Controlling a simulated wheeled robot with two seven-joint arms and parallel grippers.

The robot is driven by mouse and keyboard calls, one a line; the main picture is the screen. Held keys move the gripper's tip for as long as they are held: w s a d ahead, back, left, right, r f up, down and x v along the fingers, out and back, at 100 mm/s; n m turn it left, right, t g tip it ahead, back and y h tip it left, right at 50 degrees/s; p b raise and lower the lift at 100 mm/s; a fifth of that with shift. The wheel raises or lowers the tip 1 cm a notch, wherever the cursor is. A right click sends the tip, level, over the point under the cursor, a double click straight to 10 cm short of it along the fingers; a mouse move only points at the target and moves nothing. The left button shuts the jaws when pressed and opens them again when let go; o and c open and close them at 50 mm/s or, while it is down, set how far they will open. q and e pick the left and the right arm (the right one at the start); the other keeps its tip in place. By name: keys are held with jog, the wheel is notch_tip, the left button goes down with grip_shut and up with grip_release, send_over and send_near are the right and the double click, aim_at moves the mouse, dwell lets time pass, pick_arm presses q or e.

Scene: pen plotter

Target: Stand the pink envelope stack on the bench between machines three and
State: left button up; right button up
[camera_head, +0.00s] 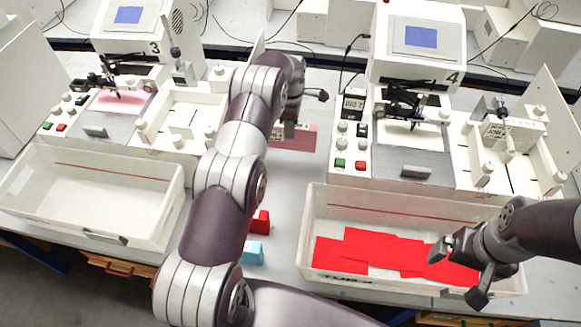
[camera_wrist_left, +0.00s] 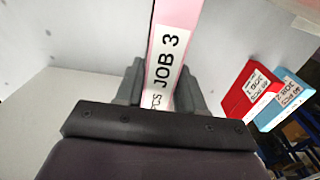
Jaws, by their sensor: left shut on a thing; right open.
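The pink envelope stack (camera_head: 297,140) is at the bench (camera_head: 285,195) between machine three (camera_head: 125,42) and machine four (camera_head: 415,42). My left gripper (camera_head: 289,128) is shut on it, partly hidden by my arm. In the left wrist view the pink stack (camera_wrist_left: 176,20) stands between the fingers of my left gripper (camera_wrist_left: 160,88), with a white "JOB 3" label facing the camera. I cannot tell whether its bottom touches the bench. My right gripper (camera_head: 460,272) is open and empty over the right bin.
A red stack (camera_head: 261,221) and a light blue stack (camera_head: 253,254) stand near the bench's front edge, right of my left arm. The left bin (camera_head: 90,232) looks empty. The right bin (camera_head: 313,215) holds red sheets (camera_head: 375,248).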

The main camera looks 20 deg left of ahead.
aim_at(290, 147)
pick_arm(q)
jog(key=f+b, duration=0.6)
jog(key=f, duration=0.1)
jog(key=shift+s+b, duration=0.35)
jog(key=f, duration=0.1)
jog(key=f+b, duration=0.1)
jog(key=shift+w+f, duration=0.2)
jog(key=shift+f, duration=0.1)
jog(key=shift+r, duration=0.1)
grip_shut()
jog(key=shift+s, duration=0.1)
jog(key=o, duration=1.2)
grip_release()
jog(key=shift+c, duration=0.2)
